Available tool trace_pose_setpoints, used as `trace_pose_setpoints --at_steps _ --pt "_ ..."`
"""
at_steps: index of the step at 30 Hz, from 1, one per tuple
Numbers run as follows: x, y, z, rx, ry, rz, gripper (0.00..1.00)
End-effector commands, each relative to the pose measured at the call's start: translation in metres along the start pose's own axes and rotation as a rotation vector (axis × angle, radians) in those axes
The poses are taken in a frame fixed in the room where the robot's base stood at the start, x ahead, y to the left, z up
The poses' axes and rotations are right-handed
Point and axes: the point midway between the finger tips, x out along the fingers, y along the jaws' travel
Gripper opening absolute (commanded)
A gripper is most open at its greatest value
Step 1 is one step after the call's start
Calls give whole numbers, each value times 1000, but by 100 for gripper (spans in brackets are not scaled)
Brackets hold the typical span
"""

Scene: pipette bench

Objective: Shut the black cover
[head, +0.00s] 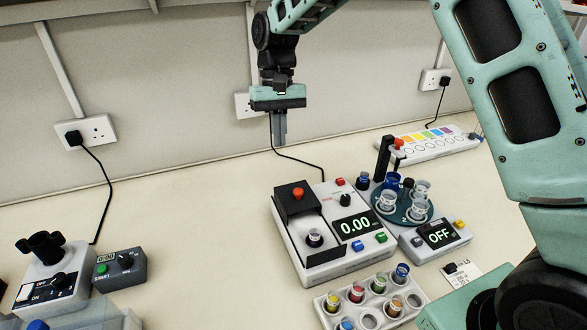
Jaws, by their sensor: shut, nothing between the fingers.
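A black cover (297,202) with a red knob on top sits at the back left of a white instrument (330,262) whose display reads 0.00. In front of the cover, a round well with a small clear cup (314,237) is uncovered. My gripper (280,140) points down with its fingers together and empty. In the picture it is above and slightly left of the cover, near the wall and apart from it.
A device with a round carousel of cups (408,212) and an OFF display stands to the right. A tube rack (330,306) stands in front. A mixer (52,272) and a timer (122,267) are at left. Bench space (190,220) left of the instrument is clear.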

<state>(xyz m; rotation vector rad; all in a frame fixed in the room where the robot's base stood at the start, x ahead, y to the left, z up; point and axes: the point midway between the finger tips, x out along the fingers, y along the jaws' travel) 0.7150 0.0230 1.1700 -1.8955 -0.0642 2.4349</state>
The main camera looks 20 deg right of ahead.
Motion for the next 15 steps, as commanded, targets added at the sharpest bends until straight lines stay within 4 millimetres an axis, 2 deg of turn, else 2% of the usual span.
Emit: trace_pose_setpoints --at_steps 1,3,6,11,15 --pt "-2 13 -18 42 -11 5 0" --pt "-2 28 -35 88 -25 13 0" --pt "-2 42 -50 130 -36 22 0" --pt "0 50 -57 155 -45 28 0" --pt "14 50 -55 155 -46 28 0"
